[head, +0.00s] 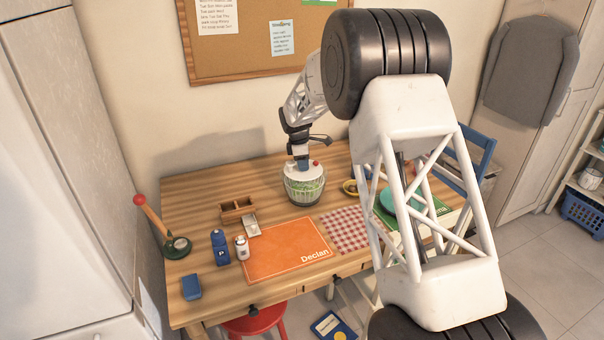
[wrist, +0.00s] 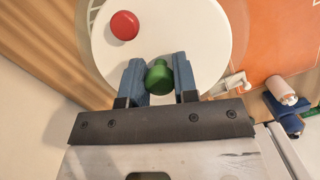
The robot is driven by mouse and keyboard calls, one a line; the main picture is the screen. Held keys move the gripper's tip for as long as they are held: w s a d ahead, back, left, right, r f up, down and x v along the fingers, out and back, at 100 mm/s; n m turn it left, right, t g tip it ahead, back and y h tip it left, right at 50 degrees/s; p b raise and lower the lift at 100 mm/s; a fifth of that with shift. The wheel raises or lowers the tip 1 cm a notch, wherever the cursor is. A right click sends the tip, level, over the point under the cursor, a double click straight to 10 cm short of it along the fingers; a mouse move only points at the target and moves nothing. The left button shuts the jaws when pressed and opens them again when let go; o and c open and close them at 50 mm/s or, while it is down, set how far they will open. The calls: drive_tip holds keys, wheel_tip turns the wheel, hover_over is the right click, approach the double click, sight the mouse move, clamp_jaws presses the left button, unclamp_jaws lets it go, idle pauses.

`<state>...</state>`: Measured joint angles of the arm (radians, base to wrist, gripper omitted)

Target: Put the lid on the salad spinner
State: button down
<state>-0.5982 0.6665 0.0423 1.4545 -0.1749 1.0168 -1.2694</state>
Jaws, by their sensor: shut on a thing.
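The salad spinner (head: 303,190) is a clear ribbed bowl with green contents, standing on the wooden table. Its white lid (head: 303,170) is over the bowl's mouth, and in the wrist view the round white lid (wrist: 188,35) covers most of the bowl. A red button (wrist: 124,25) and a green knob (wrist: 159,76) stick up from the lid. My gripper (wrist: 159,80) is shut on the green knob, with a blue finger on each side. In the head view my gripper (head: 301,160) is above the lid. I cannot tell whether the lid is fully seated.
An orange placemat (head: 285,250) and a checkered cloth (head: 345,228) lie in front of the spinner. A wooden box (head: 237,209), a blue bottle (head: 220,247) and a white shaker (head: 242,248) stand to the left.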

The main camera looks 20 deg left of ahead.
drive_tip(key=shift+w+a+r, duration=0.15)
drive_tip(key=shift+w, duration=0.55)
drive_tip(key=shift+w+a+r, duration=0.15)
drive_tip(key=shift+w, duration=0.5)
drive_tip(key=shift+f, duration=0.1)
drive_tip(key=shift+f, duration=1.1)
drive_tip(key=shift+f, duration=1.05)
idle(2.7)
drive_tip(key=c, duration=0.8)
unclamp_jaws()
drive_tip(key=shift+o, duration=0.4)
drive_tip(key=o, duration=0.7)
